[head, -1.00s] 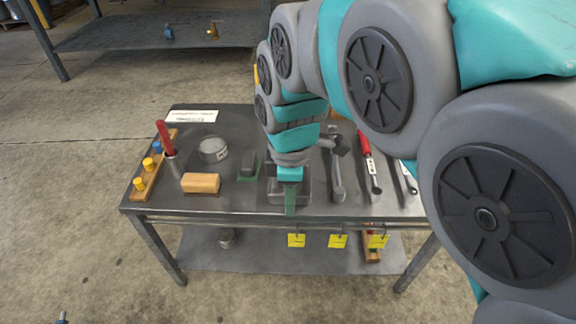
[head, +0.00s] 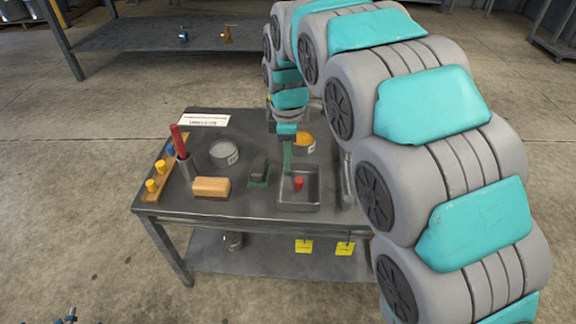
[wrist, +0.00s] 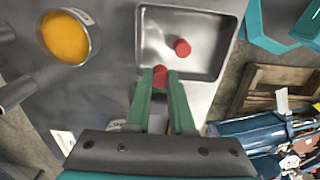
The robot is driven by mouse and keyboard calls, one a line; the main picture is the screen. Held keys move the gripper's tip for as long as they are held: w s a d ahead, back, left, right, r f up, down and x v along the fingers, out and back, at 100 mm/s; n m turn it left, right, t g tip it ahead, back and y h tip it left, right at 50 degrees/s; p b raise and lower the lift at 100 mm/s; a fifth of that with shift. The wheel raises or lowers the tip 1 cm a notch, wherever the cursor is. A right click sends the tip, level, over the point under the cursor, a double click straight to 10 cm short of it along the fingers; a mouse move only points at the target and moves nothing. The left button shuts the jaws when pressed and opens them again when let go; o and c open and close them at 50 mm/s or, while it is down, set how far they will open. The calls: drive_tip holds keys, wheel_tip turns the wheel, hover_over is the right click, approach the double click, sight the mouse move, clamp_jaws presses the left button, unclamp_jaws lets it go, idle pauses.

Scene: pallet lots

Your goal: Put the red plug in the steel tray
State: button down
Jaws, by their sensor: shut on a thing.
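The steel tray (head: 318,198) is at the front middle of the workbench; it also shows at the top of the wrist view (wrist: 207,66). A short red plug (head: 299,184) is inside it; it also shows in the wrist view (wrist: 182,46). My gripper (head: 287,168) points down at the tray's left side. In the wrist view my gripper (wrist: 164,78) is shut on a second red piece (wrist: 160,74) at its fingertips, by the tray's rim. That held piece cannot be made out in the head view, and its height above the bench is unclear.
A dark block on a green base (head: 259,171) is left of the tray, then a wooden block (head: 211,187). A round tin (head: 224,153), a cup with a red-handled tool (head: 180,141) and a peg rack (head: 153,190) stand left. An orange-filled tin (head: 304,142) is behind.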

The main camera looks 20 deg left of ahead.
drive_tip(key=shift+f, duration=1.75)
drive_tip(key=c, duration=1.1)
unclamp_jaws()
drive_tip(key=shift+w, duration=0.1)
drive_tip(key=shift+o, duration=0.2)
drive_tip(key=shift+r, duration=0.1)
wheel_tip(320, 180, up, 11)
drive_tip(key=shift+a+r, duration=0.1)
drive_tip(key=shift+r, duration=0.3)
